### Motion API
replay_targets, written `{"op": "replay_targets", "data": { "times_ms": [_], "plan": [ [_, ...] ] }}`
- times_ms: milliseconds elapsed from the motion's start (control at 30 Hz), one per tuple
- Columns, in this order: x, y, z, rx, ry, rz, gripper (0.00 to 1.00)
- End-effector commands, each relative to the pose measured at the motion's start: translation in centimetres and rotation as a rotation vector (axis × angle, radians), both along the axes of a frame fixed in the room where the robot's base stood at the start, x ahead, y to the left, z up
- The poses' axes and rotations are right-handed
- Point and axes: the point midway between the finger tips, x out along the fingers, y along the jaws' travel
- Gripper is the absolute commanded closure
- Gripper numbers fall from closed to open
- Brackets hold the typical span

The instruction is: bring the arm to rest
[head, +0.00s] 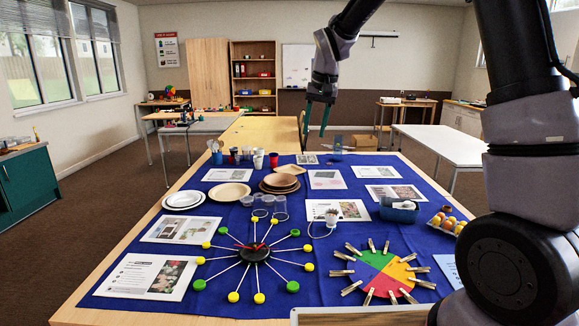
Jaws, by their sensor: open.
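My gripper (317,117) hangs in the upper middle of the head view, at the end of my bent arm. Its dark fingers point down and stand apart, with nothing seen between them. It appears well above the table with the blue cloth (310,255) and touches nothing that I can see. My nearer arm links fill the right side and hide part of the table's right edge.
The cloth bears a ball-tipped clock (254,252), a coloured wheel with clothespins (380,270), plates (230,192), glasses, cups (258,160), a blue bin (399,209), a tray of balls (447,221) and printed sheets. A white table (443,146) stands at the right. Carpet lies free at the left.

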Motion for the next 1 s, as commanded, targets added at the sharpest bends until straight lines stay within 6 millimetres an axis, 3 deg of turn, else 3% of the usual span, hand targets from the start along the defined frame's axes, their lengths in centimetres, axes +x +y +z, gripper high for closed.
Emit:
{"op": "replay_targets", "data": {
  "times_ms": [33, 200, 400, 700, 833, 1000],
  "plan": [
    [-1.5, -1.9, 2.2, 0.014, -0.025, -0.022, 0.55],
    [-6.9, -7.2, 7.1, 0.052, -0.093, -0.085, 0.55],
    [-14.3, -12.4, 10.4, 0.091, -0.178, -0.154, 0.55],
    [-24.6, -16.8, 10.8, 0.138, -0.300, -0.246, 0.55],
    [-26.9, -17.5, 10.3, 0.149, -0.330, -0.267, 0.55],
    [-27.9, -17.8, 9.9, 0.152, -0.342, -0.275, 0.55]
  ]
}}
